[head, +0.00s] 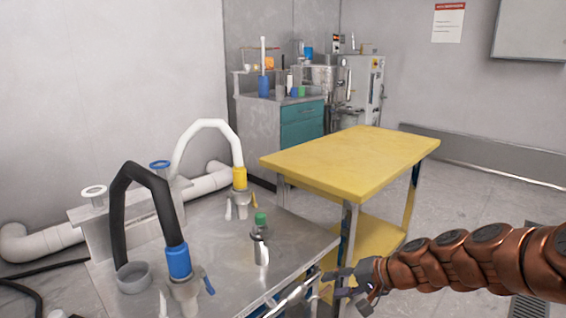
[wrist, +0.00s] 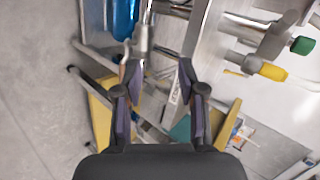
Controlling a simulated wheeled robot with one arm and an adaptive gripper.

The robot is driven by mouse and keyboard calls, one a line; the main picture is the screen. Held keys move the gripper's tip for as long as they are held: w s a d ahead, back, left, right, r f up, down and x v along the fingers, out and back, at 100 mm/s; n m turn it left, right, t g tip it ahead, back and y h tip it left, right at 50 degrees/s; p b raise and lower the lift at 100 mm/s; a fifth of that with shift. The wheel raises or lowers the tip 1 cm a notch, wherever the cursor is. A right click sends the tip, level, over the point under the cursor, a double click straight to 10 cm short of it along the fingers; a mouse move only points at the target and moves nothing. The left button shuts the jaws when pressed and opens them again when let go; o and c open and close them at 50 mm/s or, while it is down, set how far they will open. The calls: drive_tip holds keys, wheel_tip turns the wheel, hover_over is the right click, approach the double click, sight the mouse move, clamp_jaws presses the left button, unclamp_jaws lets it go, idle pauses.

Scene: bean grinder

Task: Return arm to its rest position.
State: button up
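My copper-coloured arm reaches in from the right edge of the head view. My gripper (head: 338,284) is at its end, beside the front right edge of the metal table (head: 215,245). In the wrist view, the two dark fingers of my gripper (wrist: 159,68) stand apart with nothing held between them. The fingers are small in the head view.
A yellow-topped cart (head: 350,160) stands behind my gripper. A teal-drawered cabinet (head: 302,122) is farther back. Open floor lies right of the cart.

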drive_tip(key=s+a+r+n+g+p, duration=0.35)
drive_tip(key=s+r+p, duration=0.45)
drive_tip(key=r, duration=0.3)
drive_tip(key=s+d+r+n+g+h+p, duration=0.1)
drive_tip(key=s+d+r+h+p, duration=0.3)
drive_tip(key=s+r+p, duration=0.8)
drive_tip(key=s+d+r+n+g+h+p, duration=0.1)
drive_tip(key=s+d+r+g+h+p, duration=0.2)
drive_tip(key=s+r+p, duration=0.9)
drive_tip(key=shift+s+d+r+h+p, duration=0.4)
drive_tip(key=shift+s+d+h+p, duration=0.35)
drive_tip(key=shift+p, duration=0.25)
drive_tip(key=shift+a, duration=0.2)
